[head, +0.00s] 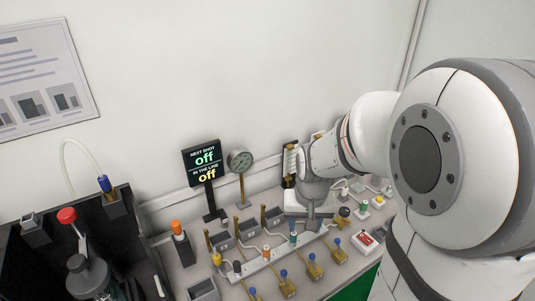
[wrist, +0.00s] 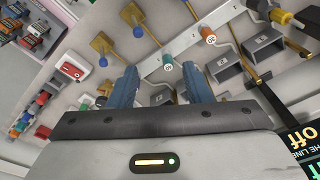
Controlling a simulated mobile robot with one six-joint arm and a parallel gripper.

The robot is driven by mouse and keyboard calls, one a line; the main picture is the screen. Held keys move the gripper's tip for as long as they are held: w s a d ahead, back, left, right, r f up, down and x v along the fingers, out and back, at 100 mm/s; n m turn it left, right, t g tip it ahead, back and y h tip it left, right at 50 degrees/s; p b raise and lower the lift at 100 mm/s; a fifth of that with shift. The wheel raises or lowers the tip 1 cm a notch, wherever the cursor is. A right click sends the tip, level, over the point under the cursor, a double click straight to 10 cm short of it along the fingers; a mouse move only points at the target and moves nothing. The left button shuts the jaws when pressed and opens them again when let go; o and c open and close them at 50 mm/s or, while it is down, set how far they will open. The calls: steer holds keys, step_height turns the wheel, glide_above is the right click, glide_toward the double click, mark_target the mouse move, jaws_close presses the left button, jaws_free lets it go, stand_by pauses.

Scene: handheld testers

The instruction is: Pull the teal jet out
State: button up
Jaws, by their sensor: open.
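The teal jet (wrist: 167,62) stands in the pale bar (wrist: 185,45), its round end facing the wrist camera. In the head view the teal jet (head: 293,238) shows just below my gripper (head: 301,224). In the wrist view my gripper (wrist: 160,75) is open, with one blue-grey finger on each side of the teal jet's line. The jet appears just beyond the fingertips, with nothing held. I cannot tell how deep it sits between them. An orange jet (wrist: 207,33) stands farther along the same bar.
Brass valves with blue knobs (head: 312,257) line the bar's near side. Grey blocks (head: 246,229) stand behind it. A red rocker switch (head: 365,238) is at the right.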

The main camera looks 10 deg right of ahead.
steer(key=w+f+m+p, duration=0.1)
steer(key=w+p, duration=0.2)
steer(key=w, duration=0.1)
steer(key=m+g+p, duration=0.1)
steer(key=p, duration=0.3)
glide_above(294, 234)
step_height(294, 234, down, 5)
steer(key=shift+s, duration=0.1)
steer(key=shift+f+p, duration=0.55)
steer(key=shift+f, duration=3.7)
steer(key=c, duration=0.9)
steer(key=o, duration=0.9)
